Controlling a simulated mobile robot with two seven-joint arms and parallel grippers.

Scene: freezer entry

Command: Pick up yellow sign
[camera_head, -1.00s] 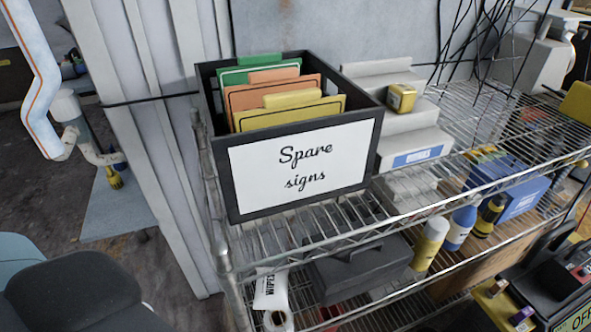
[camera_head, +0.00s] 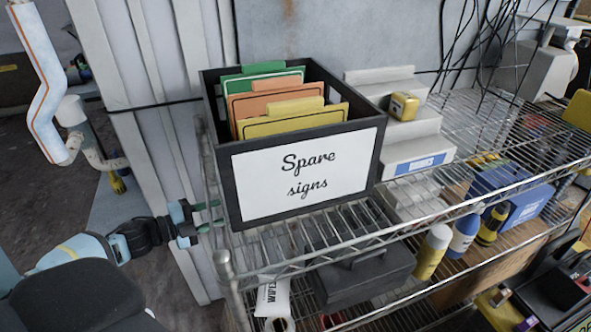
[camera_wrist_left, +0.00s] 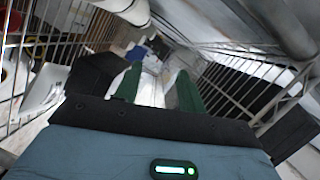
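The yellow sign (camera_head: 292,122) stands upright at the front of a black open box labelled "Spare signs" (camera_head: 228,190). Its top edge and tab rise above the front wall, and its lower part is hidden. Orange signs (camera_head: 262,101) and a green sign (camera_head: 258,70) stand behind it. My left gripper (camera_head: 212,216) is at the left end of the wire shelf, low beside the box and apart from the sign. In the left wrist view its green fingers (camera_wrist_left: 157,92) are spread with nothing between them. My right gripper is not in view.
The box stands on the wire rack (camera_head: 470,130) near its left post. A grey stepped holder (camera_head: 412,130) with a small yellow block (camera_head: 403,106) stands right of it. A wall panel is behind. Bottles (camera_head: 463,235) and a dark case (camera_head: 360,275) are on the lower shelf.

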